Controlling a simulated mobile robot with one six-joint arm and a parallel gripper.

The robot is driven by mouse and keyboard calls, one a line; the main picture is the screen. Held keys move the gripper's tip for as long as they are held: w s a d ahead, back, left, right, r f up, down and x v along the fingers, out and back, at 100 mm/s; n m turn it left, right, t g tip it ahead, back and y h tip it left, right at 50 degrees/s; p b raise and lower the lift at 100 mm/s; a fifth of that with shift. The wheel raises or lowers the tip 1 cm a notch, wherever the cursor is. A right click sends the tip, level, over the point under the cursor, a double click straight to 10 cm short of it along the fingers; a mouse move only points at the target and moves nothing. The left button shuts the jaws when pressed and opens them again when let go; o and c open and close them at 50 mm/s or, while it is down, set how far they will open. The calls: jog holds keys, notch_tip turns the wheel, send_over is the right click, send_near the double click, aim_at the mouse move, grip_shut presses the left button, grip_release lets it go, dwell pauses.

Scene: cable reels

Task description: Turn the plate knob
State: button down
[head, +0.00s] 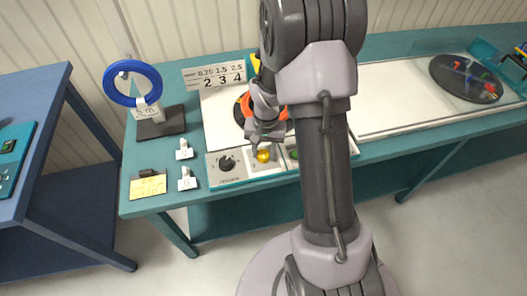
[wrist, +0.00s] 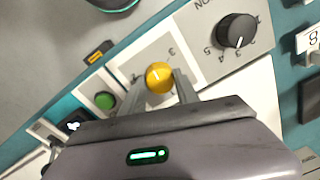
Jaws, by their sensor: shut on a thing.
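A yellow knob (wrist: 159,76) sits on a white square plate with a printed scale, in the front panel of the bench machine. The digit 3 is readable beside it in the wrist view. The yellow knob (head: 263,156) also shows in the head view below my gripper (head: 265,142). In the wrist view the fingers of my gripper (wrist: 161,90) are shut on the yellow knob, one on each side. A pale line marks the knob's top. Part of the scale is hidden by the fingers.
A black dial knob (wrist: 237,30) with its own number scale is beside the plate. A green button (wrist: 105,100) is on its other side. A number sign (head: 215,75), a blue cable coil (head: 132,83) and a yellow note (head: 148,186) are on the bench.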

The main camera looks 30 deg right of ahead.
aim_at(265, 155)
jog(key=m+b, duration=0.1)
jog(key=m, duration=0.4)
jog(key=shift+m, duration=0.3)
jog(key=m+b, duration=0.1)
jog(key=m, duration=0.3)
jog(key=shift+s+m+b, duration=0.1)
jog(key=shift+m+b, duration=0.2)
jog(key=shift+b, duration=0.05)
jog(key=shift+m, duration=0.3)
jog(key=c, duration=0.9)
grip_release()
notch_tip(265, 155, up, 17)
jog(key=p, duration=0.6)
jog(key=shift+s+r+p, duration=0.2)
jog(key=shift+s+p, duration=0.1)
jog(key=shift+s, duration=0.05)
